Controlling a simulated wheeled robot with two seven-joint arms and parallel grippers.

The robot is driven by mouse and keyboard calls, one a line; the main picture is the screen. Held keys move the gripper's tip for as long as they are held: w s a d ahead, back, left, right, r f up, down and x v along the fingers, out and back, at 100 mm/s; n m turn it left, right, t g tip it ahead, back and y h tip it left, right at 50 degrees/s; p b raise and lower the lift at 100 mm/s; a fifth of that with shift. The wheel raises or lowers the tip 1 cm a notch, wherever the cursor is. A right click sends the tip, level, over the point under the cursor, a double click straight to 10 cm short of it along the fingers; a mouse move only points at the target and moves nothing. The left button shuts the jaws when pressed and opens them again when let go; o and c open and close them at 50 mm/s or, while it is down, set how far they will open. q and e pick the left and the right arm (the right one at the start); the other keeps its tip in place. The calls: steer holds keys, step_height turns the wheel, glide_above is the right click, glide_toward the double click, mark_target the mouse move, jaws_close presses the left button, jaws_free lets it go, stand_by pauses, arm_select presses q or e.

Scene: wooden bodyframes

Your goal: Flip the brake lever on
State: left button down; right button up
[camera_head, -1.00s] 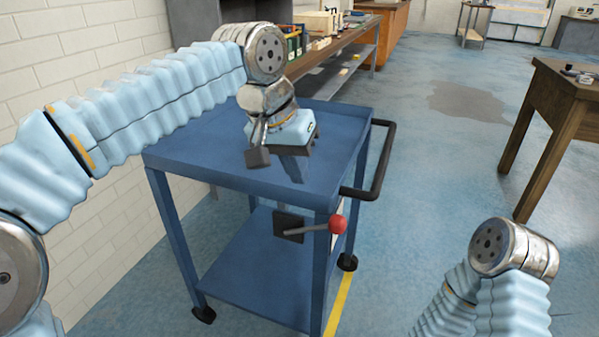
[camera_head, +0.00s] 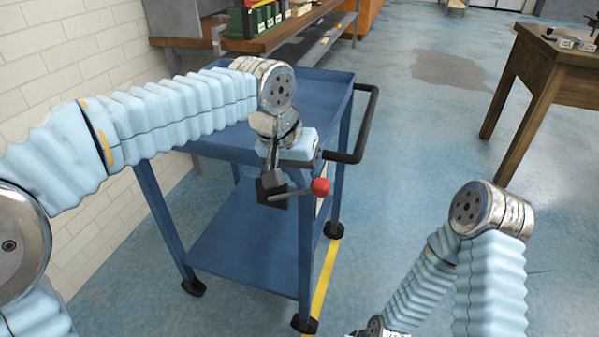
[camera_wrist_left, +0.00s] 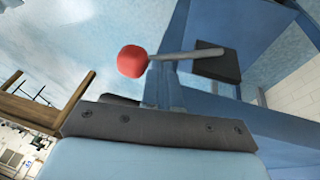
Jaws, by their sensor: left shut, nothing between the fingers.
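The brake lever is a grey rod with a red ball knob (camera_head: 320,187), pointing right from a dark base plate (camera_head: 278,199) on the near side of the blue cart (camera_head: 230,225). The knob also shows in the left wrist view (camera_wrist_left: 131,61), with the rod and the dark plate (camera_wrist_left: 217,63) to its right. My left gripper (camera_head: 301,162) is shut and empty, just above the lever in the head view. Its dark fingers (camera_wrist_left: 150,127) lie below the knob in the wrist picture, with a gap between. Part of the base plate is hidden behind my wrist. My right gripper is out of view.
The cart has a black handle (camera_head: 364,130) on its right and an open lower shelf. A white brick wall (camera_head: 75,50) stands at the left. A wooden table (camera_head: 545,80) is at the right. The blue floor between cart and table is clear.

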mark_target(312, 183)
arm_select(q)
steer(key=shift+s+d+f+y, duration=0.1)
steer(key=shift+d+f+y, duration=0.2)
steer(key=shift+y, duration=0.1)
steer(key=shift+s+d+f+t+y+p, duration=0.3)
steer(key=shift+d+f+t+y+p, duration=0.15)
steer(key=shift+d+f+y, duration=0.45)
step_height(312, 183, down, 9)
steer(key=d+m+t+y+b, duration=0.1)
steer(key=t+y+b, duration=0.2)
steer(key=y, duration=0.5)
steer(key=shift+s+d+r+m+y, duration=0.2)
steer(key=shift+s+m+y, duration=0.1)
steer(key=shift+m, duration=0.1)
steer(key=shift+w, duration=0.1)
